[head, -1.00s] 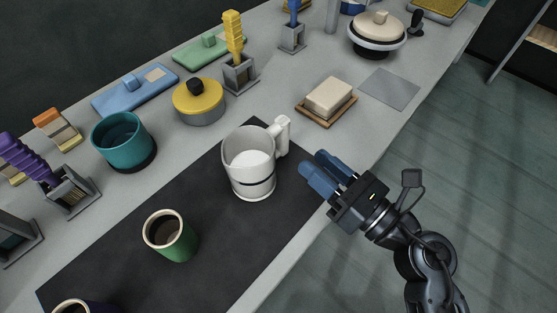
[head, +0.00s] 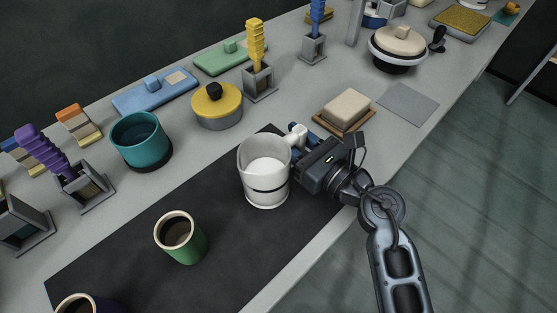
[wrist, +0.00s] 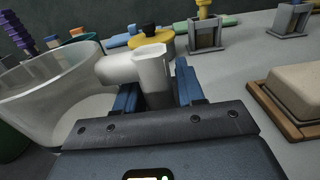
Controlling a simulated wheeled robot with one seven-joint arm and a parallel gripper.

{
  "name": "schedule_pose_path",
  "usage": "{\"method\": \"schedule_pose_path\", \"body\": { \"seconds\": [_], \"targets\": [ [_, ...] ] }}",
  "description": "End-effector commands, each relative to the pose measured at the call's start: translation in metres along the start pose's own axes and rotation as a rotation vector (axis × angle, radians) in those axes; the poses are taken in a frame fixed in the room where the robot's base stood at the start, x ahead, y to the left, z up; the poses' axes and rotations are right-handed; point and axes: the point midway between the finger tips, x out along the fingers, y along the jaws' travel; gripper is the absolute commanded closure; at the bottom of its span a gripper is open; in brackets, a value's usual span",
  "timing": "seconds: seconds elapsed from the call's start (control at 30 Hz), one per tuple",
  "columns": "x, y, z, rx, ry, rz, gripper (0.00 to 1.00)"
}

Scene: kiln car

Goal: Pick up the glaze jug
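The glaze jug (head: 266,188) is a white jug with a dark band, upright on the black mat (head: 130,250), with pale contents inside. Its handle (head: 298,133) points to the upper right in the head view. In the wrist view the jug (wrist: 45,90) is at the left, and its handle (wrist: 152,70) stands between my two blue fingers. My gripper (head: 296,146) is open around the handle, one finger on each side; a narrow gap seems to show at the right finger. The fingertips are partly hidden behind the handle in the head view.
A green cup (head: 186,243) with dark liquid stands lower left of the jug. A teal pot (head: 140,142) and a yellow lidded pot (head: 217,109) stand behind it. A beige block on a wooden tray (head: 342,126) is close to my gripper. The mat's right part is clear.

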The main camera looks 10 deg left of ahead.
Motion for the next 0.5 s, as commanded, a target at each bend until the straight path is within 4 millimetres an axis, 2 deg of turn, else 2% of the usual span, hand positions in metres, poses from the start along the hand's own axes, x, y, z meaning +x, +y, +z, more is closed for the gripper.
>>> {"method": "schedule_pose_path", "body": {
  "seconds": [0.2,0.5],
  "targets": [
    [0.0008,0.0,-0.0002,0.0,0.0,0.0,0.62],
    [0.0005,-0.0001,-0.0001,0.0,0.0,0.0,0.89]
  ]
}}
